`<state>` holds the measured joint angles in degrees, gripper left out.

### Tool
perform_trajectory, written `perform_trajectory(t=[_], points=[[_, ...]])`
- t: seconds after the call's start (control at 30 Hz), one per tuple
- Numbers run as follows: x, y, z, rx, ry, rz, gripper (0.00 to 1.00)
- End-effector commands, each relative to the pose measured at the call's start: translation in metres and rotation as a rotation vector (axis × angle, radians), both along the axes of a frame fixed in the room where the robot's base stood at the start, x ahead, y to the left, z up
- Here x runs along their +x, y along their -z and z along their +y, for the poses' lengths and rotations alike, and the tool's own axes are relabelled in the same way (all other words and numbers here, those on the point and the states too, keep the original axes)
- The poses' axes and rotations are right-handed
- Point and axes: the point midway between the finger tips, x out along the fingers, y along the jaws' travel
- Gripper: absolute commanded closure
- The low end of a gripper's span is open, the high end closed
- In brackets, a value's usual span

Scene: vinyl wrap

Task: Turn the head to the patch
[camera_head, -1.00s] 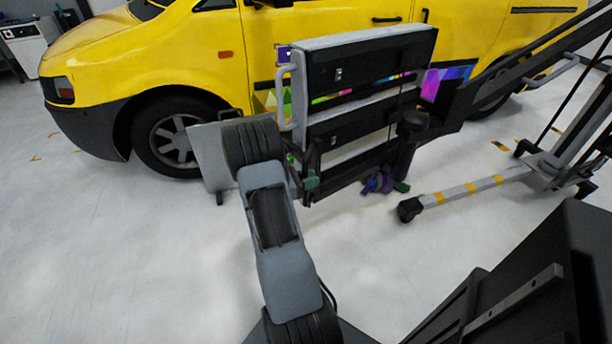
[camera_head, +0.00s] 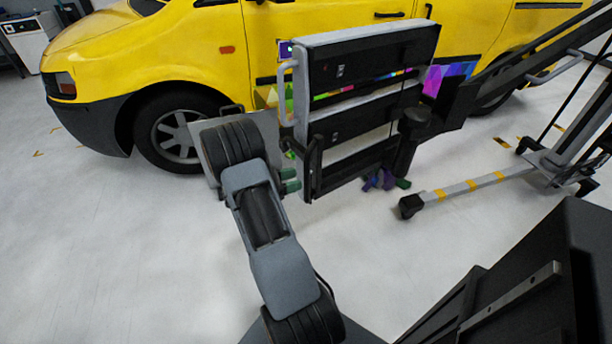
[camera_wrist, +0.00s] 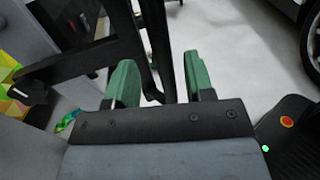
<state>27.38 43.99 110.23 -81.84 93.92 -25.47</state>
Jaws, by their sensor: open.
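The head (camera_head: 365,58) is a dark frame of stacked panels with pale edges, hanging on a boom in front of the van. A grey handle (camera_head: 284,95) is on its left side, and a black bar handle (camera_head: 315,168) is at its lower left. The patch (camera_head: 445,78) is multicoloured vinyl on the van's side, partly hidden behind the head. My gripper (camera_head: 290,180) is open, its green fingers just left of the black bar. In the wrist view, the open fingers of my gripper (camera_wrist: 160,80) have a dark bar (camera_wrist: 158,45) showing between and beyond them; contact cannot be told.
The yellow van (camera_head: 330,25) stands behind the head. A grey panel (camera_head: 245,140) stands behind my arm. The boom's wheeled stand (camera_head: 470,187) is at right, its striped leg on the floor. Coloured scraps (camera_head: 385,181) show below the head. The front floor is clear.

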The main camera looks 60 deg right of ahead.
Motion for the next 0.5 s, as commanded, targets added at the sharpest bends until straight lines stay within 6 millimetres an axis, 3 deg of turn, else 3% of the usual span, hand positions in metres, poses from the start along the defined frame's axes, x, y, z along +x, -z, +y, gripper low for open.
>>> perform_trajectory(t=[0.2, 0.5], points=[[0.026, -0.001, 0.033, -0.001, -0.003, 0.001, 0.52], [0.042, 0.0, 0.057, -0.001, 0.0, 0.001, 0.52]])
